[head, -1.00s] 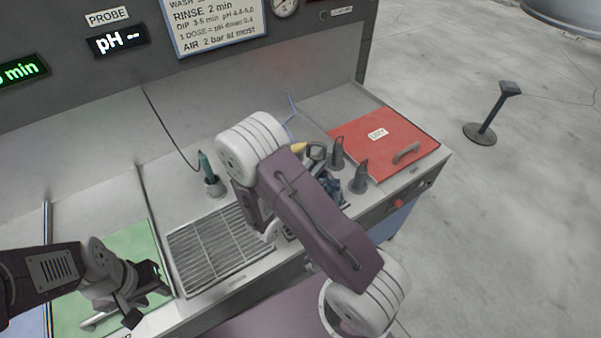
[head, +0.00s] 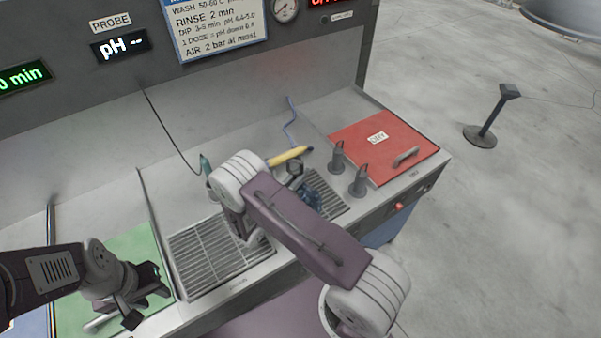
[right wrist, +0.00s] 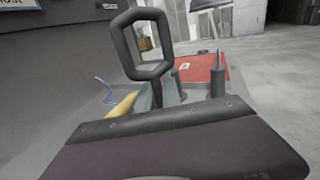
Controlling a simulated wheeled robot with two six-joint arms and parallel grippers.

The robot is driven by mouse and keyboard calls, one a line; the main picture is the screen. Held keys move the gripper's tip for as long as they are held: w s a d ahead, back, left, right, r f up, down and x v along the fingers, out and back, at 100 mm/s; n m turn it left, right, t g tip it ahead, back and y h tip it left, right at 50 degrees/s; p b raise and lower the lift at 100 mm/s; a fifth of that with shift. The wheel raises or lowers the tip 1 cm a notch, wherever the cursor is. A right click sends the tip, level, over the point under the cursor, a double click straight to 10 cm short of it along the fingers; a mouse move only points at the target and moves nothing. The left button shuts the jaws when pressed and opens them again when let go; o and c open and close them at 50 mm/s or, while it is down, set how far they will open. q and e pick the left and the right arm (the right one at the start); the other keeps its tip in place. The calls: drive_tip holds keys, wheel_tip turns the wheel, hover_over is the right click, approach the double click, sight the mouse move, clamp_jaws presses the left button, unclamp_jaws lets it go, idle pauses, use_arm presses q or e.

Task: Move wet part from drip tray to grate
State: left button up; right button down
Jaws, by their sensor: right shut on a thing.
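A small dark blue part (head: 312,188) shows above a smaller slatted panel (head: 335,180) right of centre. A larger slatted panel (head: 195,262) lies to the left, partly covered by my right wrist. I cannot tell from its label which panel is tray or grate. My left gripper (head: 143,297) is open and empty over the green panel (head: 130,245).
A yellow-tipped tool (head: 290,156) with a blue hose lies behind the part. Two grey posts (head: 337,158) (head: 359,181) stand right of it, before a red DRY lid (head: 385,140). A teal probe (head: 204,163) stands behind my right wrist.

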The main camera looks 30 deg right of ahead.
drive_tip(key=shift+f, duration=0.1)
drive_tip(key=c, duration=1.5)
unclamp_jaws()
